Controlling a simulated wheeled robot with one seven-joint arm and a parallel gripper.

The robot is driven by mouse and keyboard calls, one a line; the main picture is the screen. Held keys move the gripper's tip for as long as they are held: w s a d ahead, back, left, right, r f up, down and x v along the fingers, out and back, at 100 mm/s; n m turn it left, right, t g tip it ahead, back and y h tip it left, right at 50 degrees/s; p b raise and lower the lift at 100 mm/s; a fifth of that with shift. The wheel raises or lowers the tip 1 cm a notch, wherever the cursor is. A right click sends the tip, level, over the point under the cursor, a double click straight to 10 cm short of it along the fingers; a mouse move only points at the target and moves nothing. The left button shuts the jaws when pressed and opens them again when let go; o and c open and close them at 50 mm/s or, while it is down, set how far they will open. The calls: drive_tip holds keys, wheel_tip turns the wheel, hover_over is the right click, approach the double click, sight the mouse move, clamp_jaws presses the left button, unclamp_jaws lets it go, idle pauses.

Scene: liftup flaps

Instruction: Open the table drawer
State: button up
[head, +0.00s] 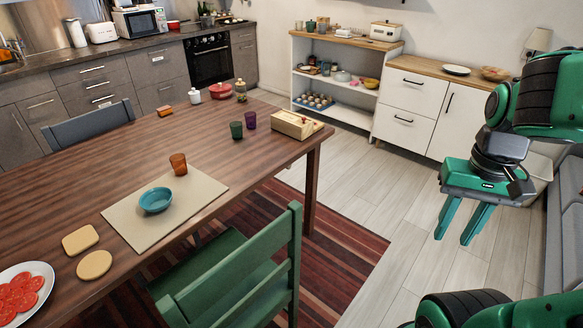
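A long brown wooden table (216,140) fills the left and middle of the head view. I cannot make out a drawer front or handle on its visible edges; part of the near side is hidden behind a green chair. My gripper (452,240) hangs at the right, pointing down over bare floor, to the right of the table and apart from it. Its two green fingers are spread, with nothing between them.
The green chair (235,275) stands at the table's near side on a striped rug (345,240). A white drawer cabinet (410,105) and an open shelf unit (335,85) stand along the back wall. Pale floor lies clear between table and cabinet.

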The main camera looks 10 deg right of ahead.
drive_tip(key=shift+o, duration=0.4)
drive_tip(key=shift+o, duration=0.8)
drive_tip(key=shift+s+r, duration=0.15)
drive_tip(key=shift+s, duration=0.1)
drive_tip(key=w+d+f+n+t, duration=0.15)
drive_tip(key=w+n, duration=0.25)
drive_tip(key=w, duration=0.9)
drive_tip(key=n+t+y, duration=0.8)
drive_tip(key=n+t, duration=0.2)
hover_over(290, 167)
drive_tip(key=s+d, duration=0.7)
drive_tip(key=s, duration=0.3)
wheel_tip(290, 167, down, 22)
drive_tip(key=shift+g, duration=0.25)
drive_tip(key=x, duration=1.1)
drive_tip(key=shift+w+d, duration=0.1)
drive_tip(key=shift+c, duration=0.6)
